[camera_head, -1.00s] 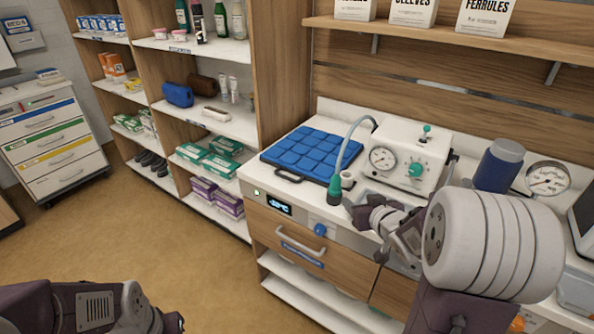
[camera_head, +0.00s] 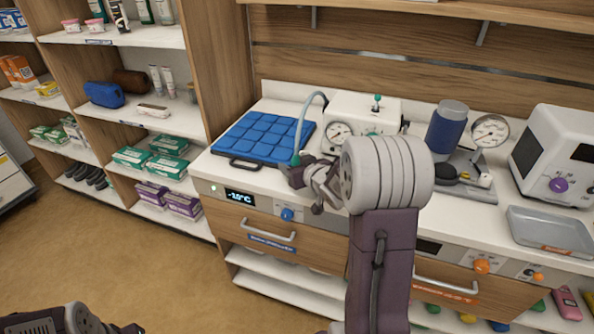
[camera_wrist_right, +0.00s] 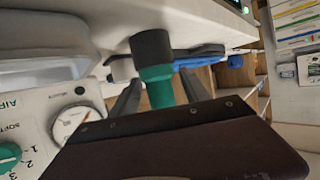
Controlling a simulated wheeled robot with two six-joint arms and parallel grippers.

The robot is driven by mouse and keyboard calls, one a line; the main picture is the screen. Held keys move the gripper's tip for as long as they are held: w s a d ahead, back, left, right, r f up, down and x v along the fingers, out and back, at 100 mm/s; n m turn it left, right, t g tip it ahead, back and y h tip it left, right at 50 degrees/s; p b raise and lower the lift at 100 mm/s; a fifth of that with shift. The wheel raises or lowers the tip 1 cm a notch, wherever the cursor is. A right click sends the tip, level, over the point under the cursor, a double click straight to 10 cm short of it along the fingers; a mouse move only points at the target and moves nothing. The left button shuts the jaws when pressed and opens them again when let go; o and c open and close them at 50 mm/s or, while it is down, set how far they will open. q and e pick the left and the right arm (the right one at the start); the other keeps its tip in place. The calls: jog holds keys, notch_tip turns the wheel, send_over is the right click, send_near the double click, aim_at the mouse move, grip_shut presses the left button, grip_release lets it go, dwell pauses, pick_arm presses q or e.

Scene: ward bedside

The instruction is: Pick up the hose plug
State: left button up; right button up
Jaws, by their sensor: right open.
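The hose plug (camera_wrist_right: 158,82) is green with a dark grey end in the right wrist view. It sits between the two fingers of my right gripper (camera_wrist_right: 160,92), which is open around it with gaps at the sides. In the head view the green plug (camera_head: 297,158) shows only in part at the end of the pale hose (camera_head: 306,118), behind my right gripper (camera_head: 289,172). My left gripper (camera_head: 130,329) is at the bottom left edge, mostly cut off and away from the counter.
A blue padded mat (camera_head: 262,137) lies on the counter left of the plug. A white device with a gauge (camera_head: 340,131) stands behind my right arm. A blue cylinder (camera_head: 449,130) and a grey tray (camera_head: 548,232) are further right.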

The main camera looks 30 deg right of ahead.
jog(key=shift+x, duration=0.85)
jog(key=shift+s, duration=0.15)
jog(key=shift+c, duration=0.5)
grip_shut()
jog(key=shift+r, duration=0.15)
jog(key=shift+r+p, duration=0.3)
jog(key=shift+r, duration=0.05)
jog(key=s+d+r+p, duration=0.4)
jog(key=d+r+p, duration=0.3)
jog(key=d+r, duration=0.3)
jog(key=shift+d, duration=0.45)
